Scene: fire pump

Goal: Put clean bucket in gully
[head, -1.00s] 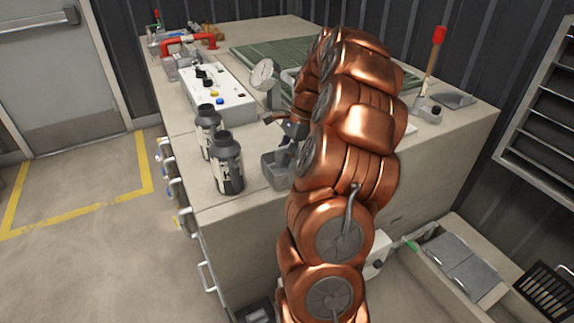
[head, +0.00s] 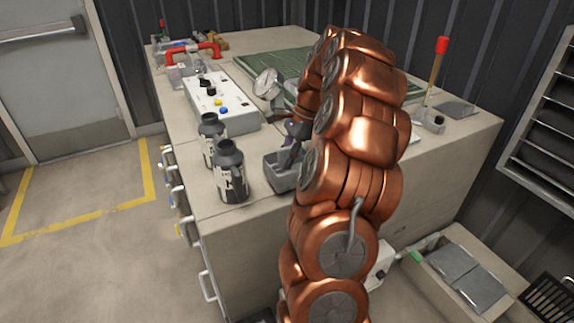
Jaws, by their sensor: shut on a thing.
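A small grey open bucket (head: 282,178) stands on the beige bench top, beside two dark bottles. I take it to be the clean bucket; my arm hides its right side. My gripper (head: 291,150) is dark and partly hidden behind my copper arm links. It points down at the bucket and is shut at its rim, though the exact contact is hard to see. The bucket looks upright, and I cannot tell whether it is clear of the bench. At the lower right, a beige trough with grey cover plates (head: 462,272) lies low by the floor, possibly the gully.
Two dark bottles (head: 230,172) stand close left of the bucket. A white control box (head: 220,105), a round gauge (head: 267,82) and red pipework (head: 200,50) are behind. A red-topped stick (head: 437,65) stands at the back right. The floor at left is clear.

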